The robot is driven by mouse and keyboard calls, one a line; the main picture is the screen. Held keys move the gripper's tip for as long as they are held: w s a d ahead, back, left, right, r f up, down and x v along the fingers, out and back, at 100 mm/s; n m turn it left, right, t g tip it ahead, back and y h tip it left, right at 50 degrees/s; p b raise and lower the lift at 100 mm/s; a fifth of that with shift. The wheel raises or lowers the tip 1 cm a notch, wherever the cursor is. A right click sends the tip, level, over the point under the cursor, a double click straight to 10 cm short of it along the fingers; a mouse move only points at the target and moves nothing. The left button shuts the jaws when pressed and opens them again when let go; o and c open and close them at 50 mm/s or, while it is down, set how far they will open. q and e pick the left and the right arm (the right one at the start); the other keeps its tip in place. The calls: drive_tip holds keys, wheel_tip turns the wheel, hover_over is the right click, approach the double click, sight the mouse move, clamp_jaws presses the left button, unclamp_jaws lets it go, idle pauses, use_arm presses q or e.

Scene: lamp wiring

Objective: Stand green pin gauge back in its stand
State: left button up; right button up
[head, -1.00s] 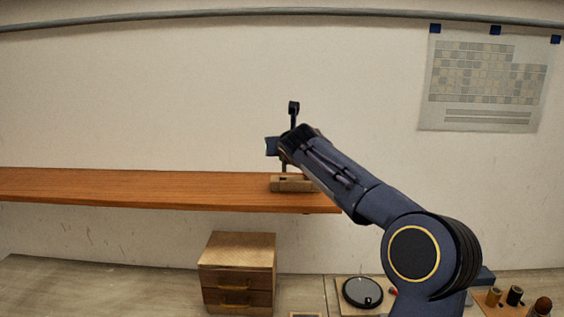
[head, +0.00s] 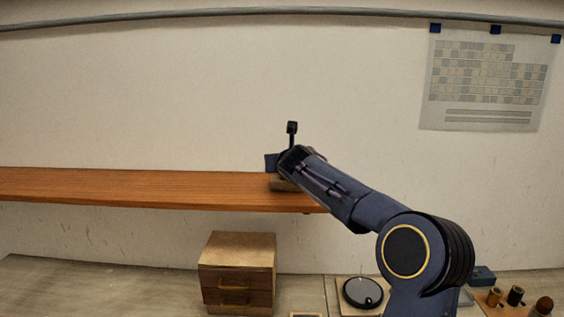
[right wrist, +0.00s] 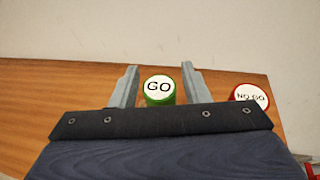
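The green pin gauge (right wrist: 159,90) shows its round white "GO" top in the right wrist view. It sits between the two fingers of my right gripper (right wrist: 160,72), with a visible gap on each side, so the gripper is open around it. The gauge's lower part is hidden behind the gripper body. In the head view my right gripper (head: 278,163) is low over the wooden stand (head: 283,186) on the shelf and hides the gauge. Whether the gauge is seated in the stand cannot be told. My left gripper is not in view.
A red-rimmed "NO GO" gauge (right wrist: 250,93) stands to the right in the right wrist view. The wooden shelf (head: 130,187) is clear to the left. Below are a small drawer cabinet (head: 237,272), a round black-rimmed disc (head: 362,292) and several spools (head: 515,295).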

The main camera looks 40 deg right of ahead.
drive_tip(key=shift+r, duration=0.2)
drive_tip(key=v, duration=1.2)
drive_tip(key=shift+f, duration=0.1)
